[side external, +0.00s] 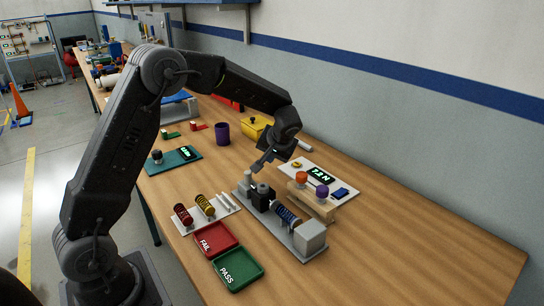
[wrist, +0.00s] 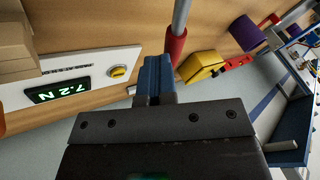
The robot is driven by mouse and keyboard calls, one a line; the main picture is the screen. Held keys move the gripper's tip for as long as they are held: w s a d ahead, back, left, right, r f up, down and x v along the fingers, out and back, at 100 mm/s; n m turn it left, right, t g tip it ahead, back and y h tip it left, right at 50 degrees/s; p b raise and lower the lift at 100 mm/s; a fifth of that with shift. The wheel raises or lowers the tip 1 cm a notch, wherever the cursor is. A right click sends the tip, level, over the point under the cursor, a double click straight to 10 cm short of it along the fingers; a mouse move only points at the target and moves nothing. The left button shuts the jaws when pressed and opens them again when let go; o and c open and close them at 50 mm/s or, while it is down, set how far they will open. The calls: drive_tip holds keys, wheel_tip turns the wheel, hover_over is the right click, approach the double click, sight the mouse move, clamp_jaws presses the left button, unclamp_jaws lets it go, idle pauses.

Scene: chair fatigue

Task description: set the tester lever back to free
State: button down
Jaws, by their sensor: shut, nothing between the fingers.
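The spring tester is a grey base plate with a grey end block (side external: 310,238), a dark blue spring (side external: 288,216) and a black block (side external: 262,196). In the wrist view, a grey rod with a red grip (wrist: 175,46), which looks like the tester lever, reaches down from the top edge. The red grip's end is close beside my fingertips; I cannot tell if they touch. My gripper (side external: 262,165) is above the tester's far end in the side view. Its blue fingers (wrist: 155,76) are together and empty. The lever's angle is unclear in the side view.
A white panel with a lit display (wrist: 58,90) reading 7.2 N and a yellow button (wrist: 119,72) lies beside the tester. Red FAIL (side external: 214,238) and green PASS (side external: 238,268) trays are in front. A yellow container (side external: 254,130) and purple cup (side external: 222,132) stand behind.

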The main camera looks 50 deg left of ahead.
drive_tip(key=shift+a, duration=0.1)
idle(0.3)
drive_tip(key=w+d+f+v, duration=0.1)
drive_tip(key=d+v, duration=0.1)
drive_tip(key=v, duration=1)
drive_tip(key=shift+w+d, duration=0.25)
drive_tip(key=shift+d, duration=0.05)
drive_tip(key=s+d+r+m+t+h, duration=0.1)
drive_tip(key=s+d+r+m+h, duration=0.15)
drive_tip(key=s, duration=0.55)
drive_tip(key=s+d+r+m+t+h, duration=0.1)
drive_tip(key=s+r, duration=0.3)
drive_tip(key=s, duration=0.3)
drive_tip(key=s+d+f+m+t+h, duration=0.1)
drive_tip(key=s+d, duration=0.1)
drive_tip(key=s, duration=0.4)
drive_tip(key=s+d+f+m+t+h, duration=0.1)
drive_tip(key=s+d+f+m+h, duration=0.1)
drive_tip(key=s, duration=0.5)
drive_tip(key=shift+s+d, duration=0.2)
drive_tip(key=shift+s, duration=0.1)
